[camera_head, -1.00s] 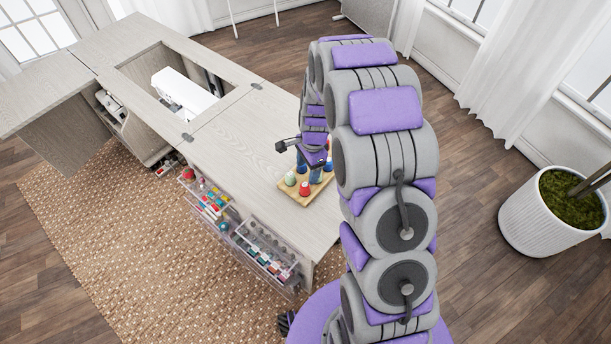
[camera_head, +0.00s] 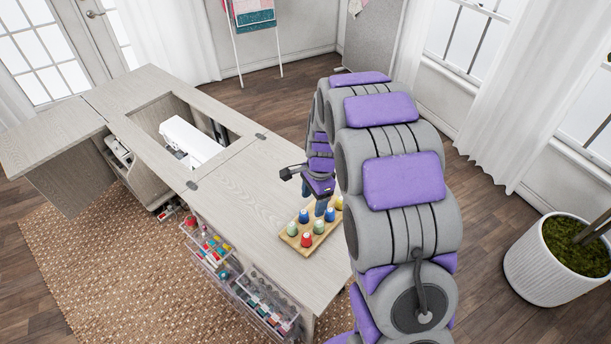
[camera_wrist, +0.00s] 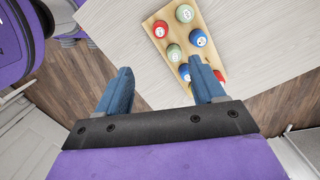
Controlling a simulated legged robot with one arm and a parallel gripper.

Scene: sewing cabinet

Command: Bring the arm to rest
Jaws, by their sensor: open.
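My gripper (camera_head: 322,206) is above the right end of the cabinet top, near the back edge of a wooden board (camera_head: 291,241) with several colored spools. In the wrist view my gripper (camera_wrist: 163,85) has its two blue fingers spread apart with nothing between them. The board (camera_wrist: 212,57) lies past and beside the right fingertip there. A red spool (camera_head: 306,240), green spools and blue spools stand on the board. My arm covers part of the area to the right of the board.
The cabinet top (camera_head: 235,205) is bare left of the board. A white sewing machine (camera_head: 190,138) sits in its opening. Clear drawers (camera_head: 262,300) with sewing supplies stick out at the front. A white planter (camera_head: 545,262) stands on the floor at right.

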